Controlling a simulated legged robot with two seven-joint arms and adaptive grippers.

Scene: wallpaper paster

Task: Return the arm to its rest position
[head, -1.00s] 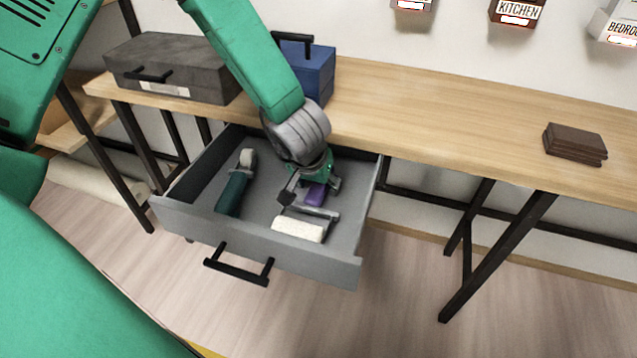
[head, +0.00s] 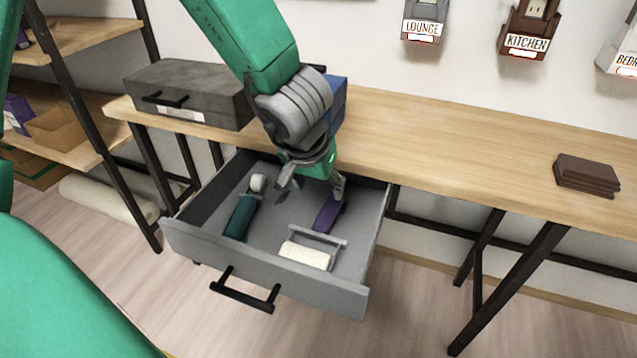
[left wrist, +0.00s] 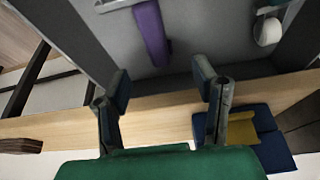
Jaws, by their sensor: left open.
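My left gripper (head: 311,189) is open and empty above the open grey drawer (head: 265,277). Its two spread fingers also show in the left wrist view (left wrist: 162,92). Below it in the drawer lies a purple-handled tool (head: 328,214), which is also in the left wrist view (left wrist: 151,32), apart from the fingers. A white paint roller (head: 306,255) lies at the drawer's front. A dark green-handled tool with a pale roller (head: 240,217) lies on the drawer's left side. My right gripper is not in view.
The wooden table (head: 450,150) runs across the back. On it are a grey case (head: 190,92), a blue box (head: 338,104) partly hidden by my arm, and stacked brown blocks (head: 586,175). Shelves (head: 85,45) stand at the left. The table's middle is clear.

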